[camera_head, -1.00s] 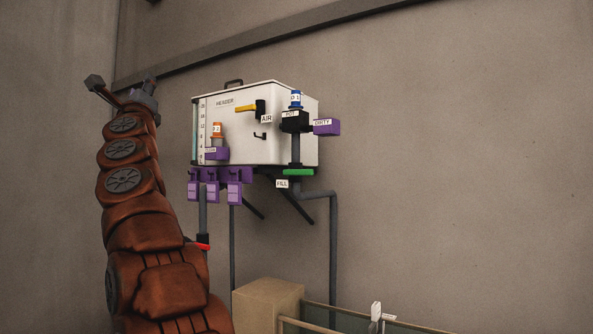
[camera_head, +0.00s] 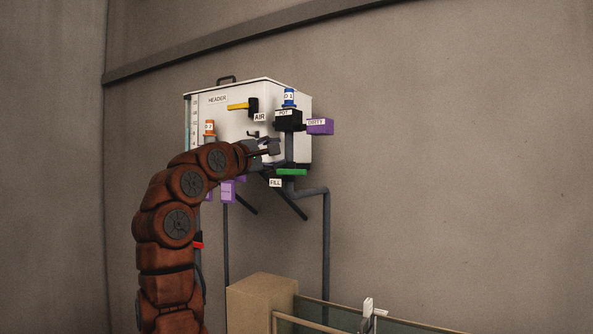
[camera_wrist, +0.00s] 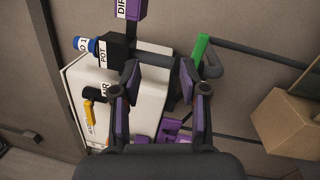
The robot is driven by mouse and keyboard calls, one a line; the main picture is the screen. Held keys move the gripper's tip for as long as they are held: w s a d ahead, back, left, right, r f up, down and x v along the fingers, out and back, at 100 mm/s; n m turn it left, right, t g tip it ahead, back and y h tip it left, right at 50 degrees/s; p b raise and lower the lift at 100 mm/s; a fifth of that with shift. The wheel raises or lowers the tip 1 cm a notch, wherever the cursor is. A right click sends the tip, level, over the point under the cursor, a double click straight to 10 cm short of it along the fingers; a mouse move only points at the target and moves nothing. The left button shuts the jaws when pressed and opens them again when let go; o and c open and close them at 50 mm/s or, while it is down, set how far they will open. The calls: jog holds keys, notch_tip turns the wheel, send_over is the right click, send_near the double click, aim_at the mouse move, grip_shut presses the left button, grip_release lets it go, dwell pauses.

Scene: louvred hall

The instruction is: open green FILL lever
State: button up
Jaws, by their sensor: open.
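The green FILL lever (camera_head: 292,172) is a flat green bar on the grey pipe under the white header tank's right side. A white FILL label (camera_head: 275,183) hangs just below its left end. In the wrist view the green lever (camera_wrist: 201,55) stands up and to the right of my gripper's right finger. My gripper (camera_head: 272,156) is open and empty, in front of the tank and up and left of the lever. In the wrist view its two purple-padded fingers (camera_wrist: 165,95) are spread, with the tank and pipe between and beyond them. I cannot tell any contact.
The white header tank (camera_head: 232,122) carries a yellow AIR lever (camera_head: 239,106), a black POT block (camera_head: 288,121) and a purple DIRTY box (camera_head: 320,127). A red lever (camera_head: 198,245) shows beside my arm. A cardboard box (camera_head: 261,300) stands below. The wall at right is clear.

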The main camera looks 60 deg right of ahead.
jog(key=m+t+y, duration=0.1)
jog(key=m+y, duration=0.1)
send_near(296, 172)
jog(key=shift+w+d+p, duration=0.15)
jog(key=shift+d+p, duration=1.8)
jog(key=shift+d, duration=2.25)
jog(key=shift+d+f, duration=0.1)
jog(key=shift+f, duration=0.1)
jog(key=shift+w+d, duration=0.1)
jog(key=shift+d, duration=0.75)
grip_shut()
